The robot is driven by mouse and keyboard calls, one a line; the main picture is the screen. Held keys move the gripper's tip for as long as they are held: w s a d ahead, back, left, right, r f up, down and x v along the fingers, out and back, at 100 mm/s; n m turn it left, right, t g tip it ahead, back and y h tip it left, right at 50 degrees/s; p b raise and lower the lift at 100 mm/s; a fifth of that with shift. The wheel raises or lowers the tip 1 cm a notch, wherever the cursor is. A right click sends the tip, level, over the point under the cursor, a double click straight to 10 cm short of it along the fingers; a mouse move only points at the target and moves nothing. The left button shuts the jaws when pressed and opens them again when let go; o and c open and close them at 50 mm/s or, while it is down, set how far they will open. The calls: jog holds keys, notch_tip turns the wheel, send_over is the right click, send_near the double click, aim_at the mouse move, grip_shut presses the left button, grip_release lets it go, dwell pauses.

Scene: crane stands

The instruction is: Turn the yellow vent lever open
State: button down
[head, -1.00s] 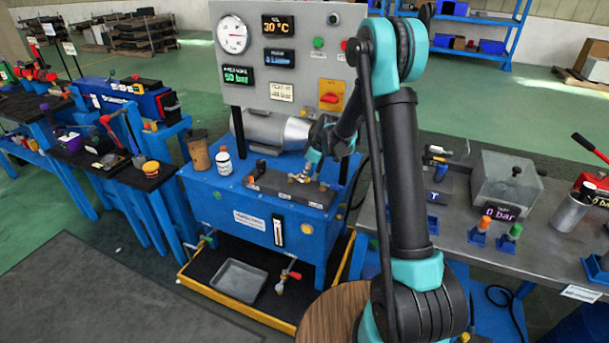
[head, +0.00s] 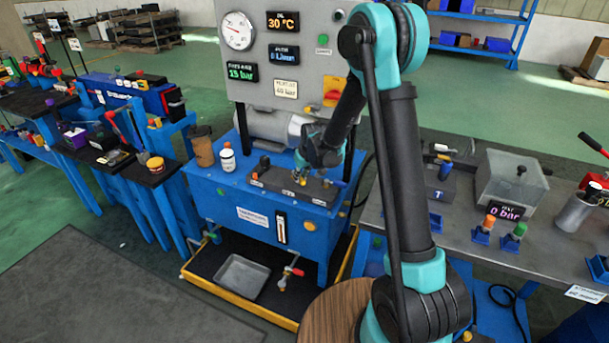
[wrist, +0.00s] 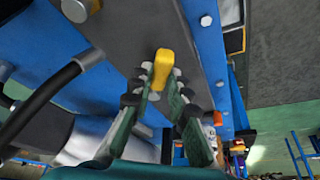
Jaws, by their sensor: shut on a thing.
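The yellow vent lever (wrist: 163,64) shows in the wrist view as a short rounded bar on a dark grey block (wrist: 128,35). My gripper (wrist: 164,90) is shut on the lever, with one fingertip on each side of its lower part. Its rounded upper end stands free of the fingers. In the head view my gripper (head: 303,172) reaches down onto the dark valve block (head: 262,184) on top of the blue tank (head: 240,208). There the lever is mostly hidden by the gripper and too small to tell its angle.
Behind the block stands a grey panel (head: 265,60) with a dial gauge (head: 238,31) and a green display (head: 241,72) that appears to read 15 bar. A white bottle (head: 227,160) and a brown cup (head: 202,150) stand left on the tank. A grey tray (head: 243,274) lies below.

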jog(key=a+m, duration=0.1)
jog(key=m, duration=0.1)
jog(key=a+m+h, duration=0.1)
jog(key=s+a+m+h, duration=0.1)
jog(key=m, duration=0.1)
jog(key=shift+m+t, duration=0.3)
jog(key=shift+w+a+m+h, duration=0.15)
jog(key=shift+a+m+h, duration=0.45)
jog(key=shift+m, duration=0.6)
jog(key=shift+w+a+m+h, duration=0.15)
jog(key=shift+a+m+h, duration=0.4)
jog(key=shift+m, duration=0.65)
jog(key=shift+a, duration=0.15)
jog(key=c, duration=1.4)
grip_release()
jog(key=shift+c, duration=0.2)
jog(key=shift+r, duration=0.1)
jog(key=v, duration=1.1)
jog(key=shift+r, duration=0.5)
